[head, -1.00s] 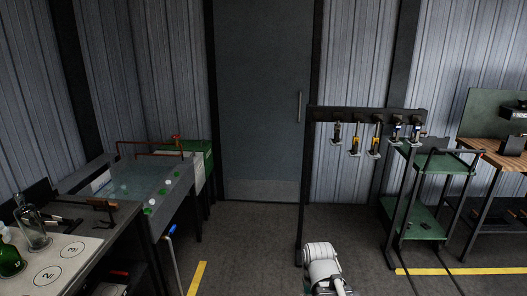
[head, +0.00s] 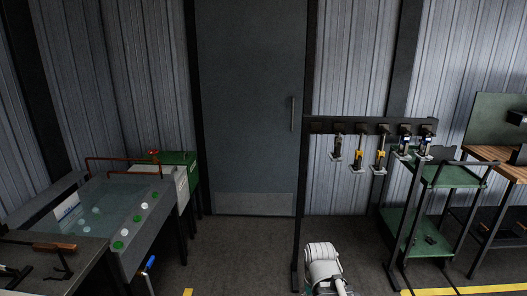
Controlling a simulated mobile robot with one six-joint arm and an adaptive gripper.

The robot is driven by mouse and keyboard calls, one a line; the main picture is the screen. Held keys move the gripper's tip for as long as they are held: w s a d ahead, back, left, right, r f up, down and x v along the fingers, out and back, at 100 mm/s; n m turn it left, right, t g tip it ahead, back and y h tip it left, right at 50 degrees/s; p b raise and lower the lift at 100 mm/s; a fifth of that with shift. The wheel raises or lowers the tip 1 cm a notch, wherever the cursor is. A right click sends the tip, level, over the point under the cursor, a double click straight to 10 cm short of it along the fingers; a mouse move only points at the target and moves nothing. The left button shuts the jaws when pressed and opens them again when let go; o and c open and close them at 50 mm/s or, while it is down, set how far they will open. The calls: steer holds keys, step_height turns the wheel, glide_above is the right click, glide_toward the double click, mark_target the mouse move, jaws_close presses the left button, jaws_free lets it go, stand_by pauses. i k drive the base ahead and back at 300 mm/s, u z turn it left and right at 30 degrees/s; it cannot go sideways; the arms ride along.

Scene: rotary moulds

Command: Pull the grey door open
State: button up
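The grey door (head: 250,110) stands in the back wall, a little left of the middle in the head view. It looks shut in its dark frame. Its vertical bar handle (head: 293,114) is on the right side, and a lighter kick plate (head: 254,203) covers its bottom. A white part of my arm (head: 323,268) shows at the bottom, to the right of the door and well short of it. The gripper's fingers do not show.
A dark rack (head: 370,126) with hanging tools stands just right of the door, its post near the handle side. A green trolley (head: 448,177) is further right. A water tank (head: 110,213) stands at left. The floor (head: 240,248) before the door is clear.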

mark_target(251, 54)
steer(key=z, duration=0.1)
steer(key=i, duration=1.5)
steer(key=z, duration=0.05)
